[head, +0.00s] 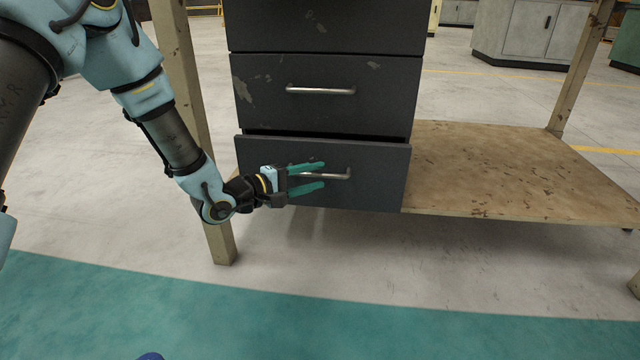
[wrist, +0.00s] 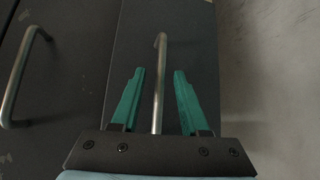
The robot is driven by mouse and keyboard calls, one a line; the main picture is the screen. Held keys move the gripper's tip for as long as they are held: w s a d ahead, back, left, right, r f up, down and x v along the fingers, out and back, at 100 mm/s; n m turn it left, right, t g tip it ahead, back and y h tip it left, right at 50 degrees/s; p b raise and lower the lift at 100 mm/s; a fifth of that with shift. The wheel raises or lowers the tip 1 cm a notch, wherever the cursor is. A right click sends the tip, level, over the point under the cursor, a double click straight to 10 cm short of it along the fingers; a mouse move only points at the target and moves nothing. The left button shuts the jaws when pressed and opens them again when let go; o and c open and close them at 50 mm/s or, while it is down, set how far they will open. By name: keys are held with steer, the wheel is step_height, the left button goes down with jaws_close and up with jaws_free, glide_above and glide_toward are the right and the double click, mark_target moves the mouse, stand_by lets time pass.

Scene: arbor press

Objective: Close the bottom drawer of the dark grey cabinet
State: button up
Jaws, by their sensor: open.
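The dark grey cabinet (head: 322,25) has scuffed drawer fronts. Its bottom drawer (head: 380,188) sticks out a little, with a dark gap along its top edge. The drawer's bar handle (head: 340,176) is silver and horizontal. My gripper (head: 324,176) is open at the handle, with one green finger above the bar and one below it. In the wrist view the handle (wrist: 160,75) runs between the two fingers (wrist: 156,75), apart from both. The drawer front (wrist: 195,40) lies just beyond the fingertips. Whether the fingertips touch it I cannot tell.
The drawer above (head: 380,95) looks closed; its handle (head: 320,91) also shows in the wrist view (wrist: 20,75). A worn wooden shelf (head: 500,165) lies right of the cabinet. A bench leg (head: 222,243) stands beside my forearm. The floor in front is clear.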

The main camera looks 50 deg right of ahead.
steer(key=shift+x, duration=1.05)
jaws_close()
stand_by(0.7)
